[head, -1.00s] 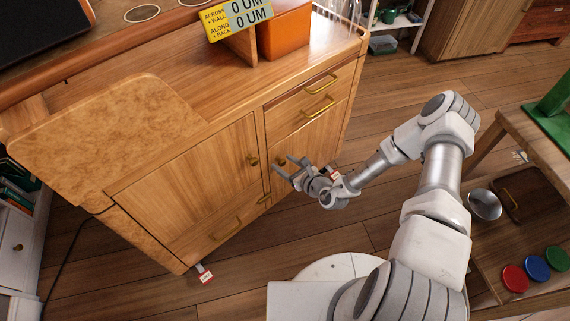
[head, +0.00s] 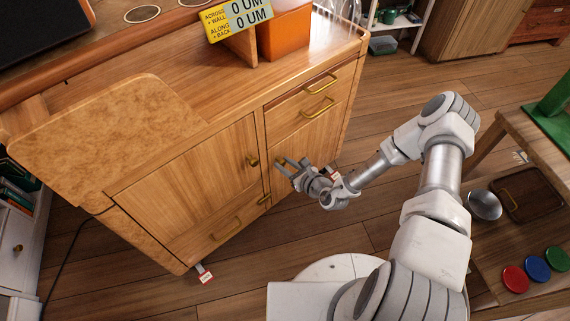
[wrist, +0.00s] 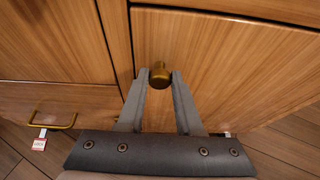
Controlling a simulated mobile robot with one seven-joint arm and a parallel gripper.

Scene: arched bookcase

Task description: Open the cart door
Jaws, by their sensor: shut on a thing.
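The wooden cart (head: 190,190) stands at the left and middle of the head view. Its right door (head: 315,140) lies below two drawers and looks closed; it also fills much of the wrist view (wrist: 230,70). A round brass knob (wrist: 160,76) sits near the door's left edge. My gripper (head: 285,164) is at this knob, with one finger on each side. In the wrist view my gripper (wrist: 160,78) is shut on the knob. In the head view the fingers mostly hide the knob.
Brass handles mark the drawers (head: 318,108) above. A low table (head: 485,250) with red, blue and green discs stands at the right. Wooden floor (head: 410,95) lies open behind my arm.

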